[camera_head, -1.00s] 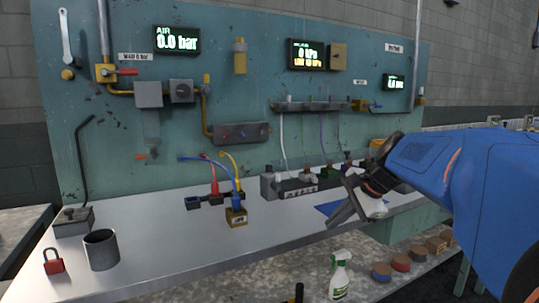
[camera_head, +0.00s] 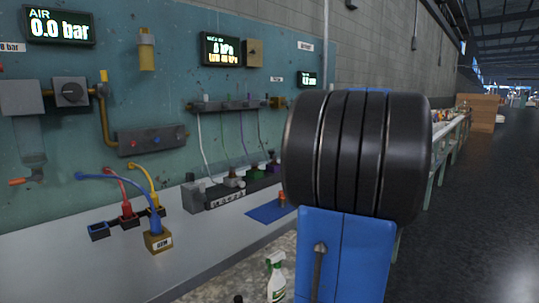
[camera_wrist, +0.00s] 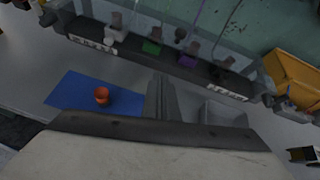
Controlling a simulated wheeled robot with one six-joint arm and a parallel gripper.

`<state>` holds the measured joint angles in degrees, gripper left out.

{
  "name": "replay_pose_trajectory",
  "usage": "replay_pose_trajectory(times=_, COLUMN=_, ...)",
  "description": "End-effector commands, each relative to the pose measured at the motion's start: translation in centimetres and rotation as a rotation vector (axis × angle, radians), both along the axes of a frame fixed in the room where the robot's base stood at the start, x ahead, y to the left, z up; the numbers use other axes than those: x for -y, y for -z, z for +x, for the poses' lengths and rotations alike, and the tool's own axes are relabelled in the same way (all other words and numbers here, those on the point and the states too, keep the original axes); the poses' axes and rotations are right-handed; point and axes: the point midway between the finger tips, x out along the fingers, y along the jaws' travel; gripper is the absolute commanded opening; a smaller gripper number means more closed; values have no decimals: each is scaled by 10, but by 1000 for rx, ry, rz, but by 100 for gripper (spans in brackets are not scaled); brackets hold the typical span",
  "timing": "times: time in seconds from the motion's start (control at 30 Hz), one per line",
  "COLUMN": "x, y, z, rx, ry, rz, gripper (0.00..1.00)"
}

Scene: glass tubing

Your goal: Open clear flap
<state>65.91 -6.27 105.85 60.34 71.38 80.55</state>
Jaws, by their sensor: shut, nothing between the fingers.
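No clear flap can be picked out with certainty. Another clear piece (camera_head: 30,135) hangs below a grey box on the wall panel, far left in the head view. My gripper is shut and empty, over the bench in front of a dark rack (camera_wrist: 140,62) with white, green and purple fittings. Whether it touches anything is unclear. In the head view my own arm hides the gripper.
A blue mat (camera_wrist: 75,92) with an orange-red knob-like piece (camera_wrist: 102,96) lies left of my gripper. A yellow bin (camera_wrist: 292,70) stands at the right. A spray bottle (camera_head: 276,277) is below the bench edge. Open floor (camera_head: 480,200) lies to the right.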

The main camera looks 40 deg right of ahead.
Motion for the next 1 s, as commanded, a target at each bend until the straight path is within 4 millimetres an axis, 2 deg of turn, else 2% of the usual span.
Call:
replay_pose_trajectory(times=0.03, x=12, y=-3, z=-4, rx=11, ry=29, rz=25, gripper=0)
replay_pose_trajectory(times=0.13, x=25, y=-8, z=-7, rx=27, ry=60, rz=57, gripper=0)
replay_pose_trajectory(times=0.37, x=27, y=-3, z=4, rx=31, ry=68, rz=69, gripper=0)
replay_pose_trajectory(times=0.87, x=18, y=39, z=78, rx=30, ry=66, rz=69, gripper=0)
replay_pose_trajectory(times=1.0, x=15, y=25, z=92, rx=32, ry=67, rz=64, gripper=0)
